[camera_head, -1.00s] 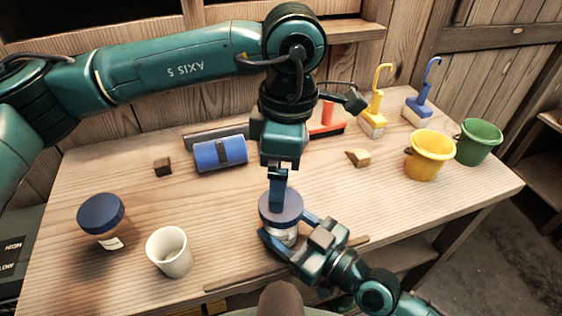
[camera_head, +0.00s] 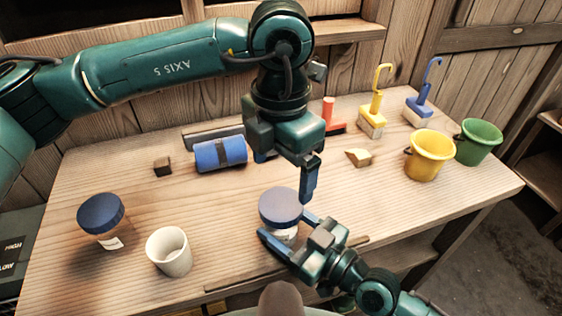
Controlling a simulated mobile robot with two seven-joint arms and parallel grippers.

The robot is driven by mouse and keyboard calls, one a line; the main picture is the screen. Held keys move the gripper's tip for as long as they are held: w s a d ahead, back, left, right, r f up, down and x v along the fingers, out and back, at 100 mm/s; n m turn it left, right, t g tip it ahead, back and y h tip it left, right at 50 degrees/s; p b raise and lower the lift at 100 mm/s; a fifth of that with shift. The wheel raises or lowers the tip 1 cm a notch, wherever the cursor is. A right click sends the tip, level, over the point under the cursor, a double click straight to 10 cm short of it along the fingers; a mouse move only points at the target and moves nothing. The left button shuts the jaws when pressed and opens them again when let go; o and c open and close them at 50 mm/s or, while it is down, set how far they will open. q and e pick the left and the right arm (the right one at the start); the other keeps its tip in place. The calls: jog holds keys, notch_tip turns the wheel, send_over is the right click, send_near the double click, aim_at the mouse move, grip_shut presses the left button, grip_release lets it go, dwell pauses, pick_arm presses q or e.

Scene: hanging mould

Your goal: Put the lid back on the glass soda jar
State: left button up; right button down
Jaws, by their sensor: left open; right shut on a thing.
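A glass jar (camera_head: 287,235) with a pale label stands near the front middle of the table. A round dark blue lid (camera_head: 281,206) sits on top of its mouth and looks about level; whether it is fully seated I cannot tell. My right gripper (camera_head: 287,229) is shut on this jar, its blue fingers on both sides of the body below the lid. My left gripper (camera_head: 287,176) is open and empty, above and just behind the lid, one blue finger hanging near the lid's right rear edge. Much of the jar's body is hidden by the lid and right gripper.
A second jar with a blue lid (camera_head: 101,213) and a white cup (camera_head: 169,251) stand at left. Behind are a blue roll (camera_head: 220,154), dark block (camera_head: 163,167) and wooden wedge (camera_head: 358,157). Yellow (camera_head: 430,156) and green (camera_head: 479,143) buckets and brushes (camera_head: 372,122) stand at right.

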aim_at(281, 203)
pick_arm(q)
notch_tip(281, 203, down, 8)
jog(key=shift+r, duration=0.1)
dwell(0.4)
jog(key=c, duration=1)
jog(key=m, duration=0.5)
jog(key=o, duration=1.2)
jog(key=shift+c, duration=0.2)
notch_tip(281, 203, up, 12)
